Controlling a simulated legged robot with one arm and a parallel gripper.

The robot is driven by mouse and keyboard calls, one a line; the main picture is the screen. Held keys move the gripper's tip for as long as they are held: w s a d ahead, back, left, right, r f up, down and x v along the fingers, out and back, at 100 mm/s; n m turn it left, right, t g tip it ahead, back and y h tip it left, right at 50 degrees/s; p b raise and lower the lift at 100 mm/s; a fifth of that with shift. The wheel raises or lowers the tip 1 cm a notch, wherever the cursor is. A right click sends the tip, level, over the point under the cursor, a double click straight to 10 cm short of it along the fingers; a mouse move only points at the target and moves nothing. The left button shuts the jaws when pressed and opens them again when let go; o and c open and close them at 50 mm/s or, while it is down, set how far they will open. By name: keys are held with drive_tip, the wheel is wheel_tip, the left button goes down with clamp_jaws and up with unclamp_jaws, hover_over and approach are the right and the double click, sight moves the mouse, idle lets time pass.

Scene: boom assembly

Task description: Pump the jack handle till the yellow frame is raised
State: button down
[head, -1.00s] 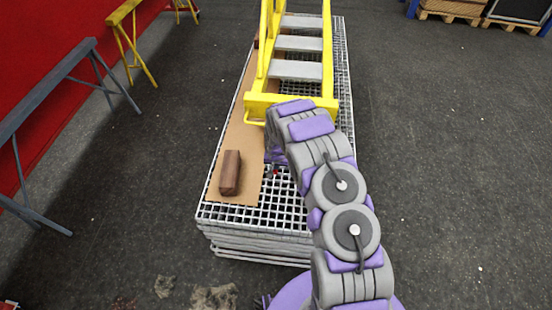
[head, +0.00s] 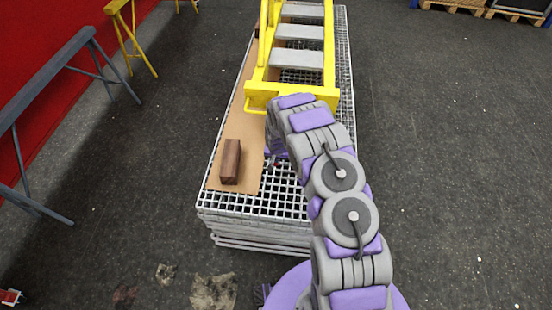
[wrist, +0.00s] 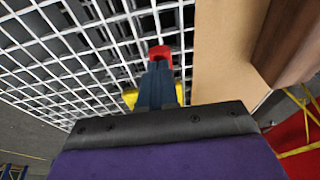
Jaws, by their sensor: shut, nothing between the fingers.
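The yellow frame (head: 292,93) lies along the grated stand, with its near crossbar just beyond my gripper. In the wrist view, my gripper (wrist: 158,58) appears as a narrow dark blue piece with a red tip, shut and empty over the white grating. Yellow bits (wrist: 131,97) show at its sides; I cannot tell what they belong to. In the head view, my arm hides most of the gripper; only a small red spot shows. I cannot make out a jack or its handle for certain in either view.
The white grated stand (head: 300,204) carries a cardboard sheet (head: 238,120) and a brown wooden block (head: 230,160). A small red object (head: 10,297) lies on the floor at lower left. Grey (head: 45,80) and yellow trestles stand left.

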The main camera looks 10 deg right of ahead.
drive_tip(key=v, duration=0.1)
drive_tip(key=p+v, duration=0.2)
drive_tip(key=v, duration=0.1)
drive_tip(key=shift+w+d, duration=0.25)
drive_tip(key=shift+w, duration=0.05)
drive_tip(key=s+a+r+p, duration=0.1)
drive_tip(key=s+r, duration=0.6)
drive_tip(key=shift+a+r+p, duration=0.15)
drive_tip(key=shift+a+p, duration=0.05)
drive_tip(key=shift+p, duration=0.15)
